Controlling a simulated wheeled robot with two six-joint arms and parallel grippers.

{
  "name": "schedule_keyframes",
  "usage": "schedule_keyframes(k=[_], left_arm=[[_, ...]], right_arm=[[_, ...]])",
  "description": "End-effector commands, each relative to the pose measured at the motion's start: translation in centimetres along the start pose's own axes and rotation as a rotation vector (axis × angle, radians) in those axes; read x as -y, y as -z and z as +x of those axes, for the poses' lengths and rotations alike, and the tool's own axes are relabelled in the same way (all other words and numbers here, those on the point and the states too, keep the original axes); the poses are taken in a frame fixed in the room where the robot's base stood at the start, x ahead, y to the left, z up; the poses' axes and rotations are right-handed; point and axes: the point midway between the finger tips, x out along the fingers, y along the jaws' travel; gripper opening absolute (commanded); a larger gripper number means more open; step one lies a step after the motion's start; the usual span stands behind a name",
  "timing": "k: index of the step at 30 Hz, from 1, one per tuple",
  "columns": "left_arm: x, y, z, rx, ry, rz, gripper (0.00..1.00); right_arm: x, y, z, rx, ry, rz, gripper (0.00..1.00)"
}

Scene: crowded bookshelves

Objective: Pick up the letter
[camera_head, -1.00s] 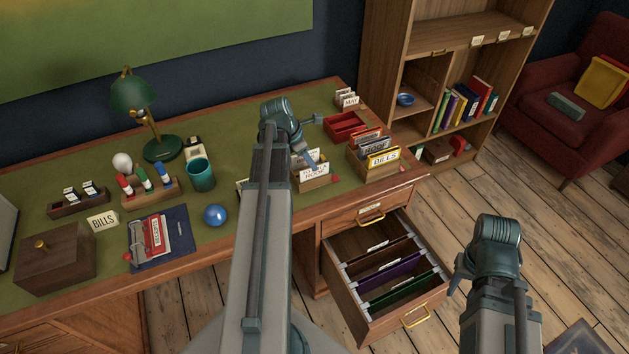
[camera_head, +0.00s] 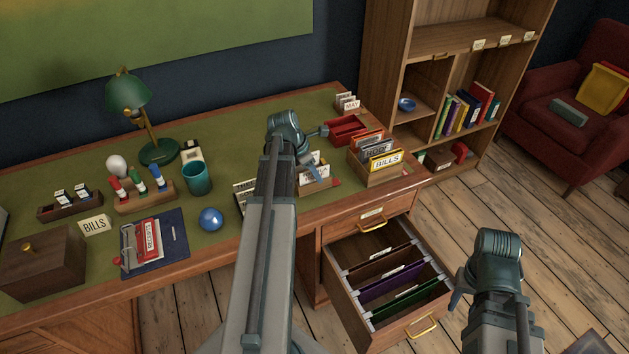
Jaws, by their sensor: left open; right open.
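I cannot tell for sure which paper is the letter. A small wooden holder with white lettered cards (camera_head: 316,170) stands on the desk, partly hidden by my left gripper (camera_head: 315,146). That gripper is open and empty, just above and behind the holder. Another white lettered paper (camera_head: 243,190) lies at the left side of my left arm, mostly hidden by it. My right gripper (camera_head: 462,285) is open, over the floor right of the open drawer.
An open drawer (camera_head: 340,285) with hanging files juts from the desk. A bookshelf (camera_head: 480,55) is behind.

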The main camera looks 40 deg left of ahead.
Motion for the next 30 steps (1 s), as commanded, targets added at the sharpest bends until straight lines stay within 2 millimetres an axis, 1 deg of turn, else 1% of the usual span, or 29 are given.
schedule_keyframes(k=[11,20,23,27,30], left_arm=[[0.00,0.20,0.45,0.000,0.000,0.000,0.41],[0.00,0.21,0.45,0.000,0.000,0.000,0.41],[0.00,0.20,0.45,0.000,0.000,0.000,0.25],[0.00,0.20,0.45,0.000,0.000,0.000,0.00],[0.00,0.20,0.45,0.000,0.000,0.000,0.00]], right_arm=[[0.05,0.03,0.49,0.000,0.000,0.000,0.43],[0.05,0.03,0.49,0.000,0.000,0.000,0.43],[0.05,0.03,0.49,0.000,0.000,0.000,0.43],[0.05,0.03,0.49,0.000,0.000,0.000,0.43],[0.05,0.03,0.49,0.000,0.000,0.000,0.43]])
